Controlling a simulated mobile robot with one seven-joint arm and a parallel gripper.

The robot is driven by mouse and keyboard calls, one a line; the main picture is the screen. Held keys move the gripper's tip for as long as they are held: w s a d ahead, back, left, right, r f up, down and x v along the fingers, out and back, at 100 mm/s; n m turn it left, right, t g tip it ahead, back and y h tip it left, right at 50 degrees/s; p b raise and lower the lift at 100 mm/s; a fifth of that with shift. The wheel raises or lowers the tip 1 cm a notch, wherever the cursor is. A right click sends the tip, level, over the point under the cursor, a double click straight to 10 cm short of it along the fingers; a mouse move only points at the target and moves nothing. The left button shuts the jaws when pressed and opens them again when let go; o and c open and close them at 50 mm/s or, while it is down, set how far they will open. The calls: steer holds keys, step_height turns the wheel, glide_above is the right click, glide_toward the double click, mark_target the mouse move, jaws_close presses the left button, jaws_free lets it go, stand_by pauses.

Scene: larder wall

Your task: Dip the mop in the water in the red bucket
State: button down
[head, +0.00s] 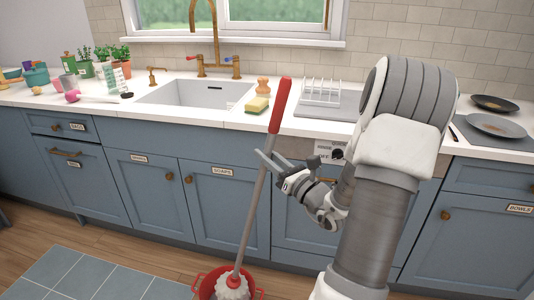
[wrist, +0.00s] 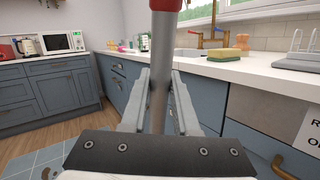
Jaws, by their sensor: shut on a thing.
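A mop (head: 258,195) with a grey shaft and red grip stands slightly tilted in front of the counter. Its white head (head: 232,288) is at the red bucket (head: 205,287) on the floor, inside or just over the rim; the picture's bottom edge cuts the bucket off, and I cannot see the water. My gripper (head: 268,160) is shut on the mop's shaft below the red grip. In the wrist view, the shaft (wrist: 158,85) runs upright between both fingers of my gripper (wrist: 158,100).
Blue cabinets (head: 215,200) stand close behind the mop. The white counter (head: 215,113) above holds a sink (head: 195,94), a sponge (head: 257,104), a dish rack (head: 320,98) and plates (head: 497,125). A blue-grey mat (head: 70,278) lies on the wooden floor at left.

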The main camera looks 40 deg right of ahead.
mark_target(274, 115)
step_height(274, 115, down, 12)
steer(key=b, duration=0.7)
steer(key=shift+r, duration=0.15)
stand_by(1.0)
step_height(274, 115, up, 24)
steer(key=p, duration=2.2)
steer(key=shift+r, duration=0.2)
steer(key=shift+f, duration=0.1)
